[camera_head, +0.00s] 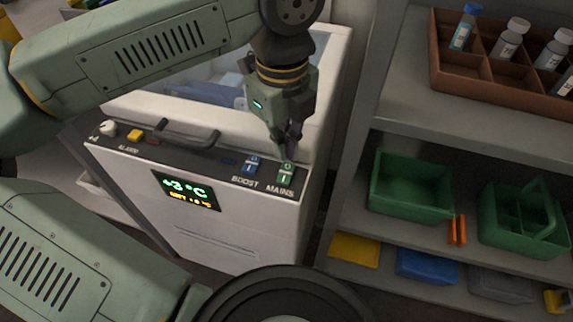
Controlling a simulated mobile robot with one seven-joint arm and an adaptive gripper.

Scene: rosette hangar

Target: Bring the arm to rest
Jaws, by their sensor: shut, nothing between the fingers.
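My gripper (291,150) points down at the right end of a white chest cooler's control panel. Its fingers are together with nothing between them. The fingertips are right above or at the green MAINS switch (286,173); I cannot tell whether they touch it. My arm reaches in from the left, over the white cooler (245,232), and bends down at its wrist. The blue BOOST switch (252,164) is just left of the gripper. The cooler's display (186,190) is lit and reads about +3 °C in green, with a smaller orange line below.
A grey shelf unit (398,112) stands close on the right. It holds a brown divided crate (450,92) with bottles, a green bin (411,186), a green caddy (522,218) and flat coloured trays. A dark handle (188,135) sticks up from the cooler's front edge.

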